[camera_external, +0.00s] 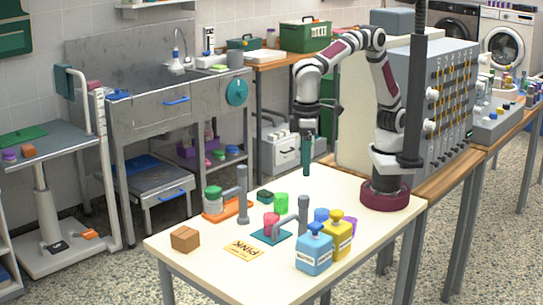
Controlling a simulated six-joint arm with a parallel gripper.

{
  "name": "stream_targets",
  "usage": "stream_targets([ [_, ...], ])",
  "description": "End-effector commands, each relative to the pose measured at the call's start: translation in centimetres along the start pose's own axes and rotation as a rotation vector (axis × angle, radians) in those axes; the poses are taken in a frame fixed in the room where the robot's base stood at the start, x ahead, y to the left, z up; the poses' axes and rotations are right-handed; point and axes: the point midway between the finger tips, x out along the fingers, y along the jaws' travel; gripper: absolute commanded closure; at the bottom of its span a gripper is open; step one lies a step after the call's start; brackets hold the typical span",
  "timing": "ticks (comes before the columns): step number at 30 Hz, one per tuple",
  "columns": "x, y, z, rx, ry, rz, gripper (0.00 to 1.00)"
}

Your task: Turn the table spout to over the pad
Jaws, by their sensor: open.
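Two grey post spouts stand on the cream table (170,250). The front spout (303,214) has a short arm reaching left, its end near a pink cup (270,222) on a teal pad (262,237). The rear spout (242,195) has an arm reaching left toward a green-lidded jar (213,199) on an orange pad (232,211). I cannot tell which spout or pad is meant. My gripper (307,172) points down above the table's back part, behind the front spout and apart from both spouts. It is open and holds nothing visible; the gap between its fingers is hard to see.
A green cup (281,203) and a dark green block (265,196) stand between the spouts. Blue (314,250) and yellow (339,236) bottles crowd the front spout's right. The back middle is clear.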

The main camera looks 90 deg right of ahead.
Motion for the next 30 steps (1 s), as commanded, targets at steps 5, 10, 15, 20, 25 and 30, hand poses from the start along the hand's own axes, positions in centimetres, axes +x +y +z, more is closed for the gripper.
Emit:
stream_targets([
  [5, 5.3, 0.1, 0.1, 0.0, -0.004, 0.002, 0.31],
  [10, 8.6, 0.1, 0.0, 0.0, -0.001, 0.001, 0.31],
  [15, 9.9, 0.0, 0.0, 0.0, 0.0, -0.002, 0.31],
  [20, 10.1, 0.0, -0.1, 0.0, 0.001, -0.002, 0.31],
  [25, 10.1, 0.0, -0.1, 0.0, 0.001, -0.002, 0.43],
  [30, 10.0, 0.0, -0.1, 0.0, 0.001, -0.002, 0.74],
])
